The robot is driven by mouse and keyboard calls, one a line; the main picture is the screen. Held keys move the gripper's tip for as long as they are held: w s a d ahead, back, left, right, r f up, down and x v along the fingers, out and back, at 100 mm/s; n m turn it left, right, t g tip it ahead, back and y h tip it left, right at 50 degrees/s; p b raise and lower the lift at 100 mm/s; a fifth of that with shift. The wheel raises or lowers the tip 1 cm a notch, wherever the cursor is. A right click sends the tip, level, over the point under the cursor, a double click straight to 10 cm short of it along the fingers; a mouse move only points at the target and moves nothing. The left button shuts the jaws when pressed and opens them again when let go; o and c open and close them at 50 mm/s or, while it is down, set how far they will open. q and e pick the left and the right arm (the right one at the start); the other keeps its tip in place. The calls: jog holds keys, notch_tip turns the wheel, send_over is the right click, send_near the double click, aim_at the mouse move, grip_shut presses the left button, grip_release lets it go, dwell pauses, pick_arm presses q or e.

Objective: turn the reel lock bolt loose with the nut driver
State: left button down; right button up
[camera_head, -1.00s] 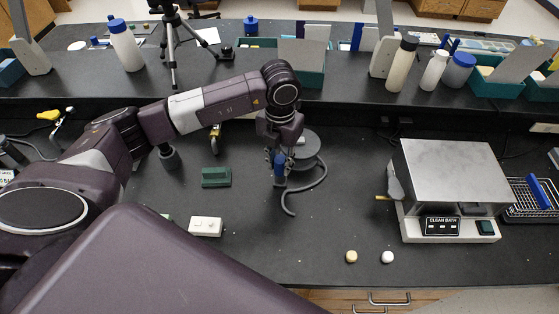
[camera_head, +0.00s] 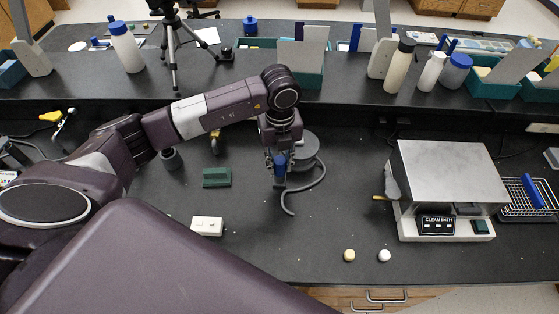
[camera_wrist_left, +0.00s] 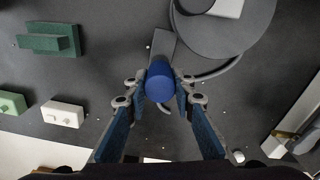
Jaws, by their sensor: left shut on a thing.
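My left gripper (camera_head: 280,166) is shut on the blue handle of the nut driver (camera_head: 280,160), above the bench just left of the grey reel (camera_head: 306,143). In the left wrist view the round blue handle (camera_wrist_left: 160,82) sits between the fingertips (camera_wrist_left: 158,84). A grey block-like part (camera_wrist_left: 163,43) shows just beyond the handle. The reel's disc (camera_wrist_left: 240,45) lies beside it at the upper right, with a grey hose or cord curving out. The lock bolt and the driver's tip are hidden, so I cannot tell whether they touch. My right gripper is out of view.
A green block (camera_head: 216,178) and a white block (camera_head: 207,226) stand left on the bench. A clean bath (camera_head: 440,190) with a metal top stands right. Two small knobs, yellowish (camera_head: 349,255) and white (camera_head: 384,255), lie near the front edge. Bench between is clear.

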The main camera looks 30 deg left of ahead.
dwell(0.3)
pick_arm(q)
jog(key=n+p, duration=0.1)
jog(key=n, duration=0.1)
jog(key=shift+r+n, duration=0.1)
jog(key=shift+n, duration=0.3)
jog(key=shift+w+n, duration=0.1)
jog(key=shift+n, duration=0.4)
jog(key=shift+m, duration=0.5)
jog(key=shift+r+p, duration=1.4)
jog(key=shift+r, duration=0.7)
